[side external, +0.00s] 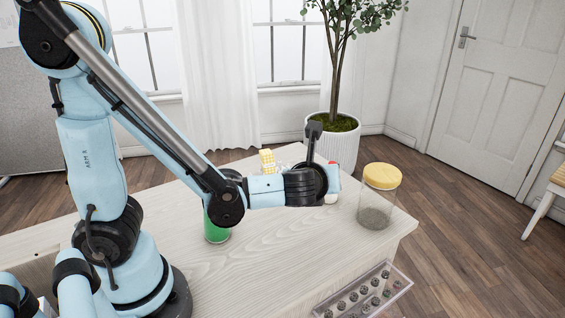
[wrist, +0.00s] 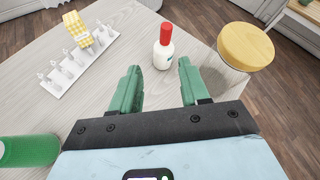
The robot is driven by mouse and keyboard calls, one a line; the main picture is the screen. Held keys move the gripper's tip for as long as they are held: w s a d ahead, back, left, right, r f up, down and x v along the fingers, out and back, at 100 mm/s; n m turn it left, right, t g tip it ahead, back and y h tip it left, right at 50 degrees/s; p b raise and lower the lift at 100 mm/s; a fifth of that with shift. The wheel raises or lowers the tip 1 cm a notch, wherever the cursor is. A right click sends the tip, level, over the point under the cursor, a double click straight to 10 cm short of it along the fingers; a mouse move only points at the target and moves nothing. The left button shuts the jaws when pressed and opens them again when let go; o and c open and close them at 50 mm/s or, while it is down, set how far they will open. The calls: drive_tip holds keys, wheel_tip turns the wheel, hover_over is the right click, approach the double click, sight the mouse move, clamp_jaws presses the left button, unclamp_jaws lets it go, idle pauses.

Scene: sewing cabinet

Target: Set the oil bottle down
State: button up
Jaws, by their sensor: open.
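The oil bottle, white with a red cap, stands upright on the pale wooden table (side external: 270,270). In the wrist view the oil bottle (wrist: 163,50) is just beyond the fingertips, roughly between them. My gripper (wrist: 158,75) is open, its two green fingers spread and apart from the bottle.
A jar with a yellow lid (wrist: 245,47) stands right of the bottle. A white rack with pegs (wrist: 62,75) holding a yellow checked piece (wrist: 76,27) is at the left. A green can (wrist: 28,151) stands near left.

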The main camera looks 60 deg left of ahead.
drive_tip(key=s+n+g+h, duration=0.1)
drive_tip(key=s+n+h, duration=0.3)
drive_tip(key=n, duration=0.8)
drive_tip(key=s+r+n+g+h, duration=0.1)
drive_tip(key=s+n+h, duration=0.2)
drive_tip(key=n, duration=1)
drive_tip(key=shift+s+d+r+h, duration=0.2)
drive_tip(key=shift+s+h, duration=0.2)
drive_tip(key=shift+s, duration=0.65)
